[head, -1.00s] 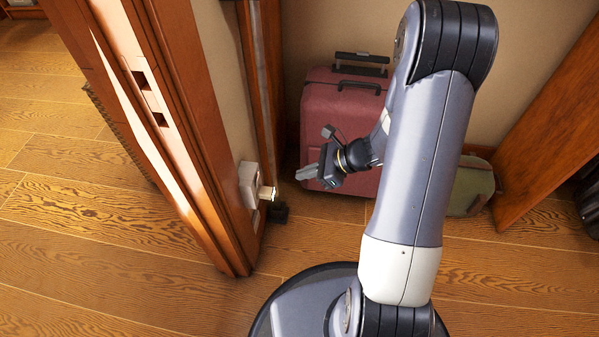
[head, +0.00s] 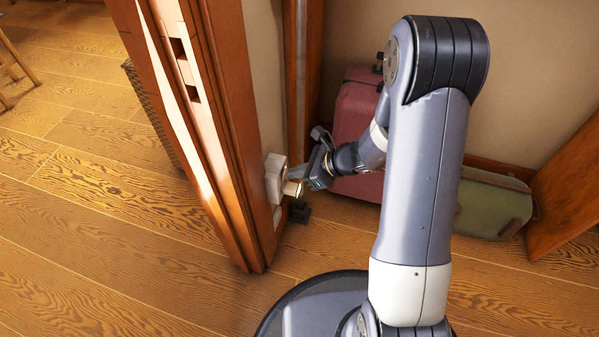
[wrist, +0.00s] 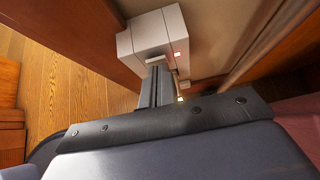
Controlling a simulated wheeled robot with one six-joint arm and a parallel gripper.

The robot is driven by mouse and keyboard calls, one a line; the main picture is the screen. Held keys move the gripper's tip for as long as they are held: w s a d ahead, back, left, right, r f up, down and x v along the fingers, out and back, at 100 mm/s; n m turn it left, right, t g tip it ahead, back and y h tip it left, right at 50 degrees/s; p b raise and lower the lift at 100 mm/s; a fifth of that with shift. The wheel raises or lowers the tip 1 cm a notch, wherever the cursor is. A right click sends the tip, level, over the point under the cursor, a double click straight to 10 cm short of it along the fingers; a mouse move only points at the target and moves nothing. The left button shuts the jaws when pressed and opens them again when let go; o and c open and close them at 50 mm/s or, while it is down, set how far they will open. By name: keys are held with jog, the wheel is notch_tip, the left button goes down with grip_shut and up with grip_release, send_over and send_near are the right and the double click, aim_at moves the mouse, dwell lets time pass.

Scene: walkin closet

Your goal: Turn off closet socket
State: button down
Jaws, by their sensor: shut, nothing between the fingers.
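The closet socket (head: 275,178) is a white box on the narrow wall beside the wooden door frame. In the wrist view the socket (wrist: 158,38) is at the top middle, with a small red lit spot on its right side. My gripper (head: 292,173) is shut and empty, its fingertips at the socket's front. In the wrist view my gripper (wrist: 156,78) points at the lower part of the socket; whether it touches cannot be told. A pale, lit cylindrical piece (head: 292,189) sits just below the fingers.
The wooden door frame (head: 225,120) stands close on the left. A red suitcase (head: 355,120) stands behind my arm, and a green bag (head: 490,205) lies at the right. A small black object (head: 300,211) is below the socket. Open wood floor lies to the left.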

jog(key=shift+w+a+r, duration=0.1)
jog(key=shift+a, duration=0.15)
jog(key=shift+r, duration=0.1)
jog(key=shift+r+p, duration=0.7)
jog(key=shift+p, duration=0.05)
